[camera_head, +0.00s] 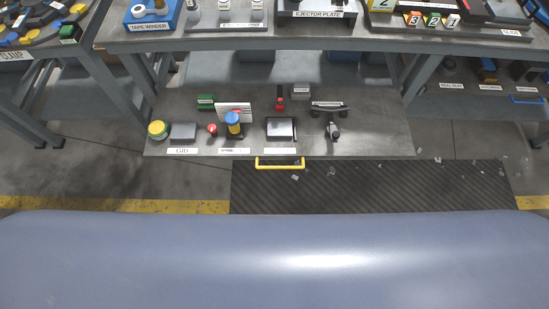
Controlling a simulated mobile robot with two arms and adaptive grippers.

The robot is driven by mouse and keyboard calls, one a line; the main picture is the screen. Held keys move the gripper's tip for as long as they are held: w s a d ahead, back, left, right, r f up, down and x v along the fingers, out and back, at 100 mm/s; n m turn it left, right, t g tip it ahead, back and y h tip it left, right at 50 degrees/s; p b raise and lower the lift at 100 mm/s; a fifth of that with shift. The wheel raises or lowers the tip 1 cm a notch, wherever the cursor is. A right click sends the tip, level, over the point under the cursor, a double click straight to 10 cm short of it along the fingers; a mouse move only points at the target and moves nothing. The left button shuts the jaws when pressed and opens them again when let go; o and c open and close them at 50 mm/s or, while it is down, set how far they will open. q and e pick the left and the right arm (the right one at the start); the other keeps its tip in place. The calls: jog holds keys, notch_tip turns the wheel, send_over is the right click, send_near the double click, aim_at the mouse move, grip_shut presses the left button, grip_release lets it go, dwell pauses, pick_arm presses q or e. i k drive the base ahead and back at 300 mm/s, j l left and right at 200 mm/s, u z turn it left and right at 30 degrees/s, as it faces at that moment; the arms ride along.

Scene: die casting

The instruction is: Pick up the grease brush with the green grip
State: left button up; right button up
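I cannot make out a grease brush with a green grip in the head view. The green items in sight are a small dark green block (205,101) at the back left of the lower shelf, a round yellow-and-green tin (158,130) at its left end, and a small green item (69,33) on the far left bench. None of them clearly looks like a brush. Neither of my grippers shows in this view.
The lower shelf (370,140) also holds a grey box (184,132), a blue-and-yellow item (233,124), a dark tray (281,129) and a black tool (333,130). A workbench (250,42) stands above. A dark ribbed mat (380,188) lies in front, with small scraps.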

aim_at(206, 102)
jog(key=u, duration=1.15)
jog(key=i+j, duration=0.25)
jog(key=i+j+z, duration=0.35)
jog(key=j, duration=0.25)
jog(key=i+j+z, duration=0.2)
jog(key=j, duration=0.15)
jog(key=i+j+z, duration=0.15)
jog(key=j, duration=0.2)
jog(key=k, duration=0.05)
